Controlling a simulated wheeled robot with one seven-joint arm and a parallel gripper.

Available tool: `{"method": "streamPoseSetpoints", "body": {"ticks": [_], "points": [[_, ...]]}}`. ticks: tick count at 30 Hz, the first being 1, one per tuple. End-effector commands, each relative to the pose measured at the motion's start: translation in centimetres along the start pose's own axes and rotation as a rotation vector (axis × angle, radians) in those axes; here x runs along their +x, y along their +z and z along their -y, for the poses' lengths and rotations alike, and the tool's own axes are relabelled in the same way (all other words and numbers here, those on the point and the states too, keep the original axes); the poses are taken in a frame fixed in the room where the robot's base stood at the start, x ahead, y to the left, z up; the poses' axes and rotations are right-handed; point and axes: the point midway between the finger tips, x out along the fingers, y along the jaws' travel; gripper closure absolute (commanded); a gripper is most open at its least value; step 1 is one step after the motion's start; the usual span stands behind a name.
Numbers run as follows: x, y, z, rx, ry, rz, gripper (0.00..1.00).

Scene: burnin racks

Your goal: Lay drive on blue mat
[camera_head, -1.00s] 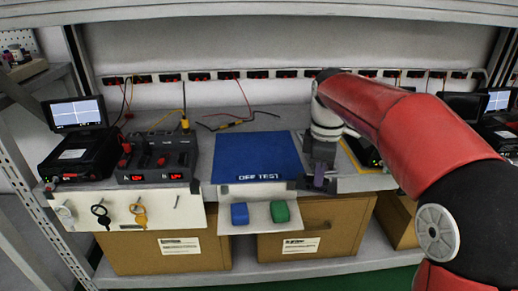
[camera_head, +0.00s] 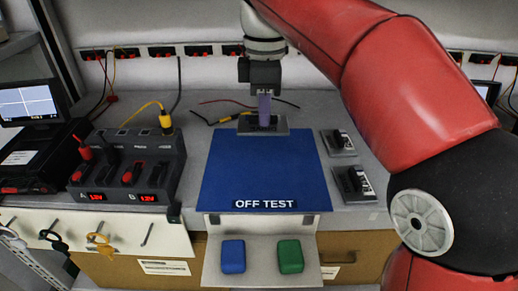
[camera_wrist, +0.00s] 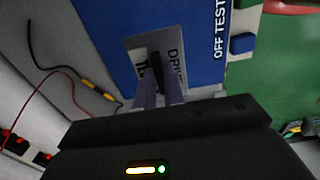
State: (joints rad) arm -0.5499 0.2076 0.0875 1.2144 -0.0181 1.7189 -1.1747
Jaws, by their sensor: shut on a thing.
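The blue mat (camera_head: 262,172), marked OFF TEST, lies on the bench; it also shows in the wrist view (camera_wrist: 104,22). My gripper (camera_head: 264,119) points down at the mat's back edge. It is shut on the drive (camera_head: 245,126), a flat grey plate with a dark raised handle. In the wrist view my fingertips (camera_wrist: 158,90) close around the handle, and the drive's plate (camera_wrist: 176,71) shows a partly covered DRIVE label. The plate is flat and overlaps the mat's back edge in the picture. I cannot tell whether it touches the mat.
Two similar drives (camera_head: 338,142) (camera_head: 353,184) lie right of the mat. A dock with red displays (camera_head: 128,170) stands left, with a screen unit (camera_head: 30,130) beyond. Cables (camera_head: 225,119) lie behind the mat. Blue (camera_head: 233,256) and green (camera_head: 290,256) blocks sit on the front ledge.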

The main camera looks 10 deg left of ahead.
Motion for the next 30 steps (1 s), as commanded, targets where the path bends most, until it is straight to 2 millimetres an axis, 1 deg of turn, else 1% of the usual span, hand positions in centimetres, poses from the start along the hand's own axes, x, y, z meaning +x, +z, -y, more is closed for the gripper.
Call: {"method": "streamPoseSetpoints", "body": {"ticks": [1, 6, 13, 18, 21, 26, 30], "points": [[1.3, 0.0, 0.1, -0.001, -0.003, 0.001, 1.0], [4.5, 0.1, 0.1, 0.001, -0.004, 0.002, 1.0], [6.2, 0.0, 0.0, 0.0, -0.001, 0.001, 1.0], [8.7, 0.1, 0.1, 0.001, -0.003, 0.001, 1.0], [9.3, 0.1, 0.1, 0.001, -0.001, 0.0, 1.0], [9.2, 0.1, 0.0, 0.001, 0.0, 0.0, 1.0], [9.5, 0.1, 0.0, 0.001, -0.001, 0.0, 1.0]]}}
